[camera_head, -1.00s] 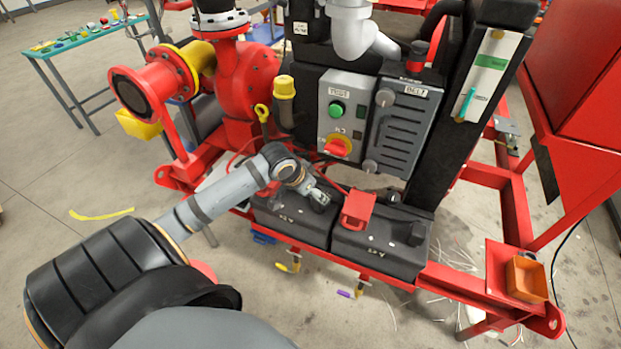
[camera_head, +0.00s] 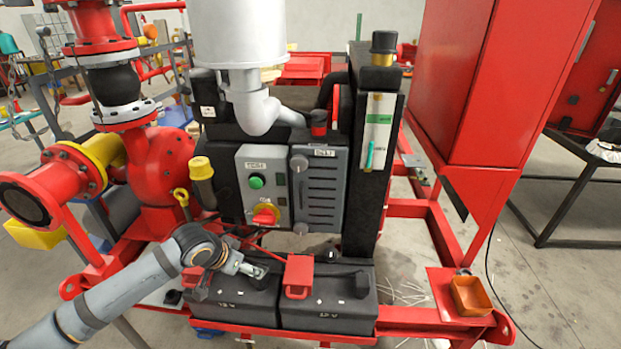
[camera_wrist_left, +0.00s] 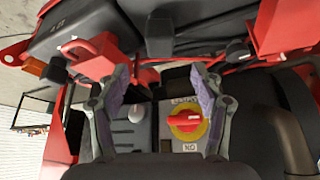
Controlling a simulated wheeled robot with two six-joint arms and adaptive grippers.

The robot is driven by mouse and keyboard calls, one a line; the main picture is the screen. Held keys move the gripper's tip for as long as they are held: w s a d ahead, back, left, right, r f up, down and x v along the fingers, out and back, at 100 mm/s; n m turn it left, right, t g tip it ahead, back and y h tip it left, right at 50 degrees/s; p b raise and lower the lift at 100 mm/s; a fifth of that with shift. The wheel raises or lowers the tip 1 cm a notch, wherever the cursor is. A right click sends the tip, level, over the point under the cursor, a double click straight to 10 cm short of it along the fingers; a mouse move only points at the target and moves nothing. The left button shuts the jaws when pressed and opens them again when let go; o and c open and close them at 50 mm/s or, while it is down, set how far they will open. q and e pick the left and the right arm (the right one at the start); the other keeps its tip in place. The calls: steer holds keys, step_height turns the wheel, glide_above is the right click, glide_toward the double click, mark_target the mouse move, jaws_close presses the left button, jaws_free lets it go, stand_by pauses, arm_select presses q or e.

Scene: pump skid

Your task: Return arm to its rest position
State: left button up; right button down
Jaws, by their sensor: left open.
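My left arm (camera_head: 125,290) comes in from the lower left in the head view. Its gripper (camera_head: 262,271) is just above the black batteries, left of the red bracket (camera_head: 298,276). In the left wrist view the two fingers of this gripper (camera_wrist_left: 165,95) stand apart with nothing between them. Beyond them are the control box's red rotary switch on its yellow ring (camera_wrist_left: 187,121) and a grey knob (camera_wrist_left: 139,109). Whether the fingers touch anything cannot be told. My right gripper is in neither view.
Two black batteries (camera_head: 330,308) sit on the skid's red frame. The control box (camera_head: 262,187) with a green button stands behind them. A red pump with pipework (camera_head: 160,165) is at the left. A red cabinet (camera_head: 480,90) and a small orange bin (camera_head: 470,296) are at the right.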

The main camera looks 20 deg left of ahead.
arm_select(q)
steer(key=s+d+f+g+y, duration=0.1)
steer(key=s+d+f, duration=0.25)
steer(key=s, duration=0.45)
steer(key=s+d+f+g+y, duration=0.1)
steer(key=s+d+f, duration=0.2)
steer(key=s+d, duration=0.3)
steer(key=s+a+f+n+g, duration=0.1)
steer(key=s+a+f, duration=0.15)
steer(key=f, duration=1.25)
steer(key=s+a+f+g, duration=0.1)
steer(key=s+f, duration=0.2)
steer(key=f, duration=1.1)
steer(key=s+a+f, duration=0.1)
steer(key=s+f, duration=1.3)
steer(key=s, duration=0.3)
steer(key=shift+a+g, duration=0.15)
steer(key=shift+g, duration=0.25)
steer(key=shift+s+f, duration=0.1)
steer(key=shift+n, duration=0.3)
